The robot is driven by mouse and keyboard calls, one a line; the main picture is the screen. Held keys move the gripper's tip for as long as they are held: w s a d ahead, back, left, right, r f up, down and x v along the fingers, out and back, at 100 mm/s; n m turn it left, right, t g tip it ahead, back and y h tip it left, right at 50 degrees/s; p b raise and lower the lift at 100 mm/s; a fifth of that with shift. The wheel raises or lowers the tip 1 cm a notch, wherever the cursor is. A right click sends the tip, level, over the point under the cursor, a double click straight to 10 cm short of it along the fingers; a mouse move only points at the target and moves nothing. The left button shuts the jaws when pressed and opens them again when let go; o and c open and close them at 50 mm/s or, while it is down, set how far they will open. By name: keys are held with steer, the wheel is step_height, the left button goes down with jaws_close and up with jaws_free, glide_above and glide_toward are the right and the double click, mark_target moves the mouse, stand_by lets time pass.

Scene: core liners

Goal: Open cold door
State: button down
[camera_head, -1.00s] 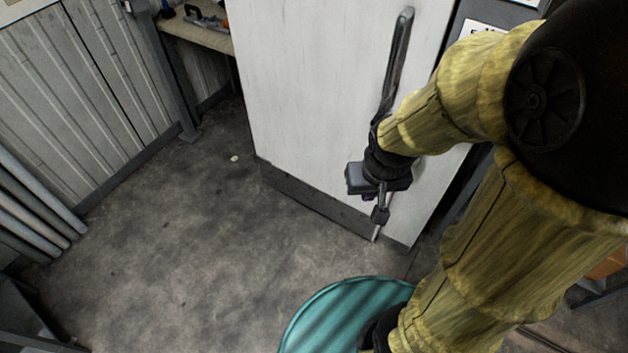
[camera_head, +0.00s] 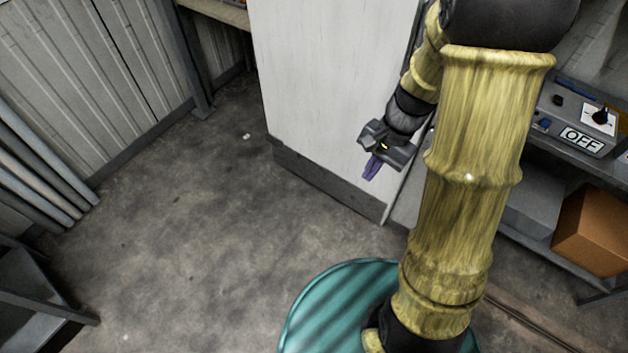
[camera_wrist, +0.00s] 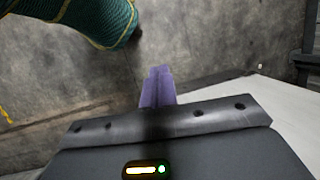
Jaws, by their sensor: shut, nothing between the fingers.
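The cold door is a tall white panel (camera_head: 325,90) with a dark kick strip along its foot, at the upper middle of the head view. A white surface (camera_wrist: 298,112), likely the same door, shows at the right of the wrist view. My arm covers the handle area in the head view, so the handle cannot be made out. I cannot tell whether the door is ajar. My gripper (camera_head: 371,171) is in front of the door's lower right part, pointing down, with its purple fingers together and empty. The fingers also show in the wrist view (camera_wrist: 158,88).
A shelf unit stands at the right, with a control box marked OFF (camera_head: 578,125) and an orange-brown box (camera_head: 595,232). Grey pipes (camera_head: 38,160) lean on the left wall. A dark metal frame (camera_head: 40,300) stands at lower left. The concrete floor (camera_head: 190,240) left of the door is clear.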

steer(key=w+a+f+m+y, duration=0.1)
steer(key=w+f+m+y, duration=0.4)
steer(key=w+f+m, duration=0.2)
steer(key=shift+w+a+m+y+b, duration=0.3)
steer(key=shift+w+b, duration=0.1)
steer(key=shift+w, duration=0.7)
steer(key=s+a+r+p+x, duration=0.1)
steer(key=a+r+p+x, duration=0.1)
steer(key=x, duration=1.1)
steer(key=shift+p, duration=0.3)
steer(key=shift+w, duration=0.1)
